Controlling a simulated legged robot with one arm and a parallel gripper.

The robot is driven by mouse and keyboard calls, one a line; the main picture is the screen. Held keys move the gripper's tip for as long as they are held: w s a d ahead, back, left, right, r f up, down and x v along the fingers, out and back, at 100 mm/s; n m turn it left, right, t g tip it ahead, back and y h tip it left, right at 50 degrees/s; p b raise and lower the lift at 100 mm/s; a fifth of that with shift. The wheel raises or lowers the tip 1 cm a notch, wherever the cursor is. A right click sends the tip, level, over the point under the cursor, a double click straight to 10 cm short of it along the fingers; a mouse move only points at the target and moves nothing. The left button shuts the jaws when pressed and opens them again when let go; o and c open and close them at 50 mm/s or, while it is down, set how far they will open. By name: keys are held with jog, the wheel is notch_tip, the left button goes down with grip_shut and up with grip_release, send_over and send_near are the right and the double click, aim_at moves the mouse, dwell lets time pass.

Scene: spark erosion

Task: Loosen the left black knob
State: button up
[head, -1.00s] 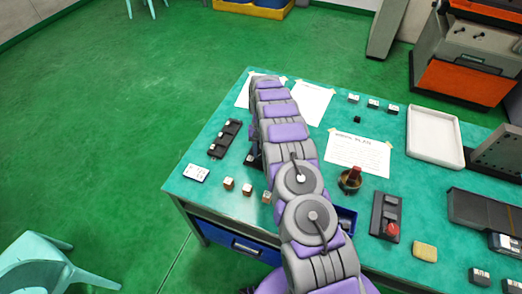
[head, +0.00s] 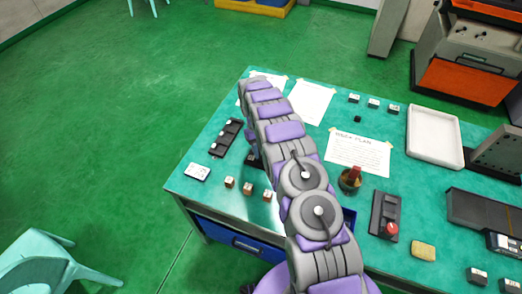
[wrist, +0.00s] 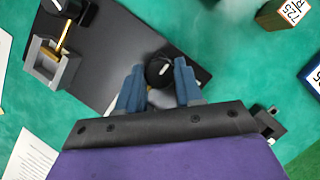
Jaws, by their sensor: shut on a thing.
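In the wrist view a round black knob (wrist: 159,72) with a white mark on top sits between the two blue fingers of my gripper (wrist: 160,85). The fingers are shut on it from both sides. It stands over a dark plate (wrist: 112,50). A second black knob (wrist: 78,12) shows at the top left, partly cut off, beside a grey bracket (wrist: 50,65) with a brass rod (wrist: 65,37). In the head view my arm hides my gripper and most of this plate.
Small labelled blocks (head: 229,182) stand near the front left edge of the green table (head: 290,115). A black tray (head: 226,139) lies left of my arm. A control box with a red button (head: 385,215) and a white tray (head: 434,138) are to the right.

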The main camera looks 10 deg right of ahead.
jog(key=shift+w+r, duration=0.1)
jog(key=shift+w, duration=0.05)
jog(key=o, duration=1)
jog(key=shift+o, duration=0.2)
jog(key=shift+a, duration=0.1)
jog(key=v, duration=0.7)
jog(key=shift+p, duration=0.35)
jog(key=shift+r, duration=0.15)
